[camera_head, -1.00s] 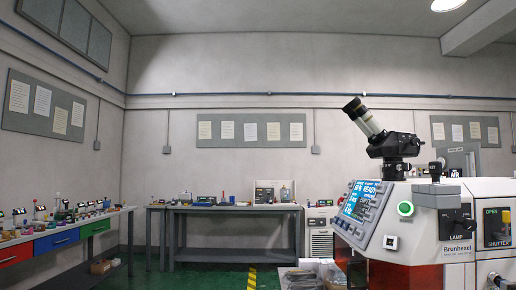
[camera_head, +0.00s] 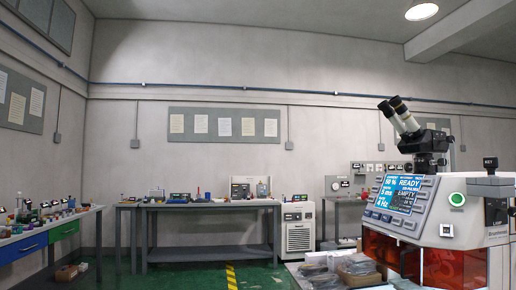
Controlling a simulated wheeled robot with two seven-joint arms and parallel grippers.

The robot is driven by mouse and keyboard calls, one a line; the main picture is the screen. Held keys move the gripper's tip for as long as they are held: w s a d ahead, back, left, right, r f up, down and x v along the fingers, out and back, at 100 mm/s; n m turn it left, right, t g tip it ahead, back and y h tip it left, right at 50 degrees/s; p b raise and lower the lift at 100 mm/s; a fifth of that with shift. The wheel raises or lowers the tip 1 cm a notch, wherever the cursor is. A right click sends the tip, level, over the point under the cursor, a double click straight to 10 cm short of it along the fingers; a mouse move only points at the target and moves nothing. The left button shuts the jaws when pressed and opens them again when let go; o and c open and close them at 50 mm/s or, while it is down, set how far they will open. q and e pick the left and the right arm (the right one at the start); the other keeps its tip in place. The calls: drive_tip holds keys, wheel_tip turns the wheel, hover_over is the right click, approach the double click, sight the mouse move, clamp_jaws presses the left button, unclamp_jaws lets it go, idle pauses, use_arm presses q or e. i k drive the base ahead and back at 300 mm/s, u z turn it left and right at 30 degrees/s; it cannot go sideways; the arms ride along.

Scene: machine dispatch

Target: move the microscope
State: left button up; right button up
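The microscope (camera_head: 420,137) has a black body and two pale eyepiece tubes with black ends. It stands on top of a white machine (camera_head: 468,205) at the right, behind a blue display panel (camera_head: 401,193) that reads READY. The eyepieces tilt up to the left. Neither of my grippers shows in the head view.
A grey workbench (camera_head: 210,204) with small items stands by the back wall. A bench with coloured drawers (camera_head: 33,243) runs along the left. A white cabinet (camera_head: 298,232) stands beside the back bench. Bagged items and a box (camera_head: 357,265) lie in front of the machine. Green floor is open at centre.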

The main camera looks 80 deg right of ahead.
sight(427, 144)
drive_tip(key=z, duration=2.25)
